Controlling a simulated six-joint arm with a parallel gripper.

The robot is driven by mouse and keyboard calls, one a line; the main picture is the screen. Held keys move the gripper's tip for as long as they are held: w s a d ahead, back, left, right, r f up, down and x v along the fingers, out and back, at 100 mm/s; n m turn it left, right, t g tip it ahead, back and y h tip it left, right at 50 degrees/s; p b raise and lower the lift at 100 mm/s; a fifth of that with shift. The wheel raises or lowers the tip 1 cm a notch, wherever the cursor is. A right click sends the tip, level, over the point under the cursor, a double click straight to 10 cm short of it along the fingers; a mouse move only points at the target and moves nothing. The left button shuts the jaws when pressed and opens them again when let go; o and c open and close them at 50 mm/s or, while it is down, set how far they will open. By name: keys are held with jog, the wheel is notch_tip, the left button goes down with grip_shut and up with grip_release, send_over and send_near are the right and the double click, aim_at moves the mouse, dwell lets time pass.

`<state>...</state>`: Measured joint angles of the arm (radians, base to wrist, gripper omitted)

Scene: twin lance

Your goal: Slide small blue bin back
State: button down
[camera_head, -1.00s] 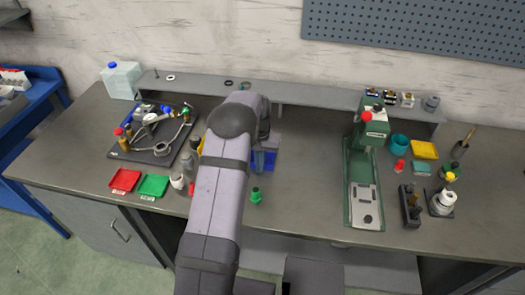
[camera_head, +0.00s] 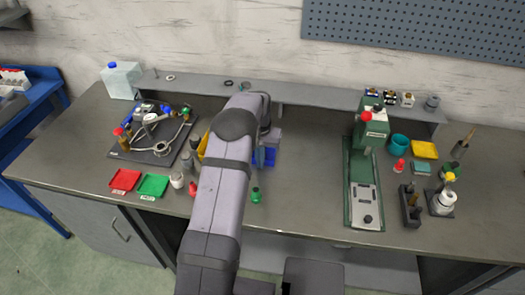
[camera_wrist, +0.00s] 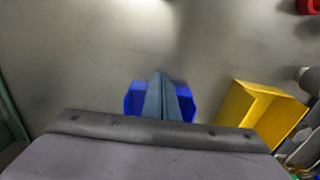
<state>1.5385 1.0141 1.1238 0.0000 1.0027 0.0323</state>
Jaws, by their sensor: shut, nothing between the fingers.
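The small blue bin (camera_head: 270,153) is on the bench in front of the raised shelf, partly hidden by my arm in the head view. In the wrist view, the blue bin (camera_wrist: 133,101) shows on both sides of my fingers, which cover its middle. My gripper (camera_wrist: 160,88) is shut, with its two grey-blue fingers together and nothing between them. In the head view, my gripper (camera_head: 260,157) is low at the bin's left part. I cannot tell whether the fingers touch the bin or are inside it.
A yellow bin (camera_wrist: 258,110) stands beside the blue bin, and a green bottle (camera_head: 256,195) stands in front. The long grey shelf (camera_head: 310,95) runs behind.

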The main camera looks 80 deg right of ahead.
jog(key=shift+d, duration=0.75)
jog(key=shift+d, duration=0.15)
jog(key=shift+w+d, duration=0.1)
jog(key=shift+d, duration=0.75)
jog(key=shift+d, duration=0.15)
jog(key=shift+d, duration=0.85)
jog(key=shift+d+b, duration=0.1)
jog(key=shift+b, duration=0.25)
jog(key=shift+w+d+h+b, duration=0.15)
jog(key=shift+d+h+b, duration=0.6)
jog(key=shift+d, duration=0.15)
